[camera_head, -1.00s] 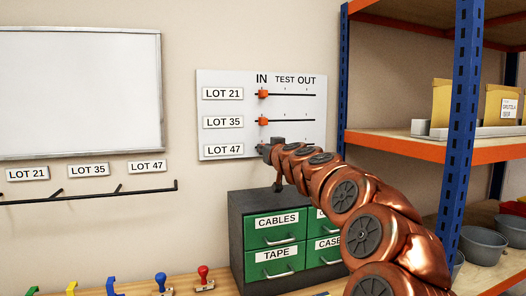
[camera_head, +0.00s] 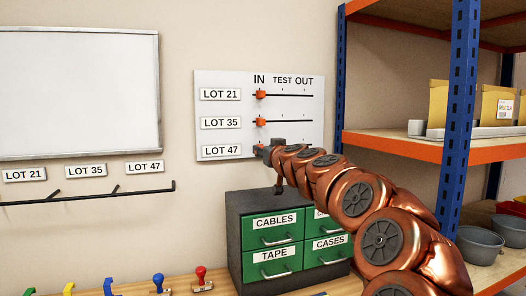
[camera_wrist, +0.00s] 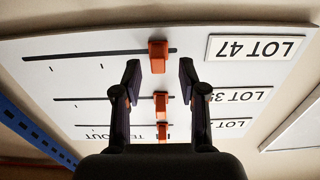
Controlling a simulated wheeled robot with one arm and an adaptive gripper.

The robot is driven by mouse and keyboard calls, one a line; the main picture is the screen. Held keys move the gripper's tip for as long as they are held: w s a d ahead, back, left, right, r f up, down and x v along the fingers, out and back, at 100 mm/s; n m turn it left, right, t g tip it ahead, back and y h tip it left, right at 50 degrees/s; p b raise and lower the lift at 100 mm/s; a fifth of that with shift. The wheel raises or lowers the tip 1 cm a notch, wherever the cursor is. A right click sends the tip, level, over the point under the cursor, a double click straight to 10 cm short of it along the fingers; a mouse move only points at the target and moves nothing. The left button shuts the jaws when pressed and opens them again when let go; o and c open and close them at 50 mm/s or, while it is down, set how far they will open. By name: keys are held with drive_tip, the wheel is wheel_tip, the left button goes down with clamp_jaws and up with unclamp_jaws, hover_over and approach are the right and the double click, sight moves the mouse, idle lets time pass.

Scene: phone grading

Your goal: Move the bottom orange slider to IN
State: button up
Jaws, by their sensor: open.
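The white board (camera_head: 300,140) on the wall carries three slider tracks marked IN, TEST and OUT. The bottom orange slider (camera_wrist: 158,56), on the LOT 47 track, shows in the upside-down wrist view. It sits near the label end of its track, about in line with the other two sliders, which are at IN. My gripper (camera_wrist: 160,80) is open, with one finger on each side of the bottom slider's line. A gap shows between each finger and the slider; I cannot tell how deep the fingertips reach. In the head view my gripper (camera_head: 266,151) hides this slider.
The middle orange slider (camera_head: 260,122) and top orange slider (camera_head: 260,94) are just above my gripper. A green drawer cabinet (camera_head: 240,215) stands below the board. A shelf with a blue post (camera_head: 460,150) is to the right.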

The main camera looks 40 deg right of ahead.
drive_tip(key=v, duration=1)
drive_tip(key=shift+w+a, duration=0.15)
idle(0.4)
drive_tip(key=w+a+f+n+g+y+p, duration=0.1)
drive_tip(key=a+f+n+y, duration=0.15)
drive_tip(key=a, duration=0.65)
drive_tip(key=a+f+n+g+y, duration=0.15)
drive_tip(key=a+f+y, duration=0.25)
drive_tip(key=a, duration=0.6)
drive_tip(key=s+a+f+n+g+y+p, duration=0.25)
drive_tip(key=s+a+f+g, duration=0.3)
drive_tip(key=a+f, duration=0.55)
drive_tip(key=s+a+f+m+g+h, duration=0.1)
drive_tip(key=s+a+f+g, duration=0.2)
drive_tip(key=s, duration=0.4)
drive_tip(key=s+f+g+p, duration=0.1)
drive_tip(key=s+f+g, duration=0.1)
drive_tip(key=s+f, duration=0.45)
drive_tip(key=s+a+f+m+g+h, duration=0.1)
drive_tip(key=s+a+f+g, duration=0.15)
drive_tip(key=s, duration=0.55)
drive_tip(key=s+d+f+m+g+h, duration=0.1)
drive_tip(key=s+d+f+g, duration=0.2)
drive_tip(key=s, duration=0.6)
drive_tip(key=shift+s+d+f+h+p, duration=0.2)
drive_tip(key=shift+d+h+p, duration=0.25)
drive_tip(key=shift+d, duration=0.3)
